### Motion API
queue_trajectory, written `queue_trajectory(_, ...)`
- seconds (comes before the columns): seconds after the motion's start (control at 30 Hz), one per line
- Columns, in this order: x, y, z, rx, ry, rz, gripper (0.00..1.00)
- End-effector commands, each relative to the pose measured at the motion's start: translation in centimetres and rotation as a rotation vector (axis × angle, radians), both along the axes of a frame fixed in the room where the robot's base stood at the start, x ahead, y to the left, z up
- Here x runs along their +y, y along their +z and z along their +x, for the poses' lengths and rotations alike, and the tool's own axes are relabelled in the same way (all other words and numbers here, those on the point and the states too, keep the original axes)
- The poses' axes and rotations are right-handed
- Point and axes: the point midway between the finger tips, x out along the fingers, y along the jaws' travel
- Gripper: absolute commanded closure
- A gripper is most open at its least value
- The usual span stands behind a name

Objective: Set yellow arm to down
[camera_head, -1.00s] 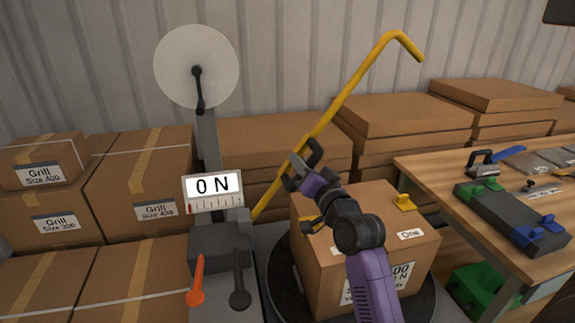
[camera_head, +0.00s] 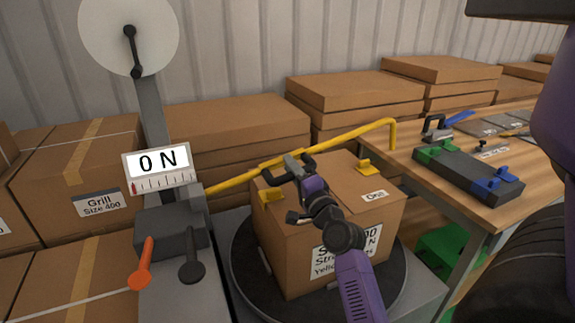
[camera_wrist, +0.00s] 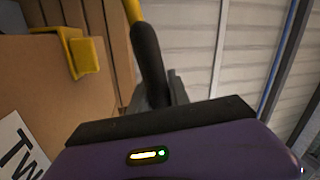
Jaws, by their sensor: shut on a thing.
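The yellow arm (camera_head: 348,135) is a long bar that pivots beside the grey stand (camera_head: 170,232). It lies at a shallow slope over the cardboard box (camera_head: 285,228), rising a little to the right, with its bent tip pointing down. My gripper (camera_head: 296,166) is shut on the yellow arm above the box. In the wrist view the yellow arm (camera_wrist: 133,10) shows at the top, behind a black part of the grip. The exact contact between fingers and bar is hidden.
The box sits on a black turntable (camera_head: 245,262) and has yellow clips (camera_head: 366,166) on its top. The stand carries a 0 N gauge (camera_head: 157,162), an orange lever (camera_head: 143,262) and a black lever (camera_head: 191,262). A workbench (camera_head: 425,178) with tools stands at right.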

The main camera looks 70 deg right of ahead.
Motion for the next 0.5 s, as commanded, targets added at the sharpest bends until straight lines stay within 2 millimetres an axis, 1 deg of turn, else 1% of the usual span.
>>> queue_trajectory(0.03,-0.29,-0.46,-0.01,-0.01,-0.004,0.008,1.0)
queue_trajectory(0.13,-0.33,-0.77,-0.03,-0.022,-0.003,0.02,1.0)
queue_trajectory(0.5,-0.3,-0.92,0.05,-0.029,0.0,0.027,1.0)
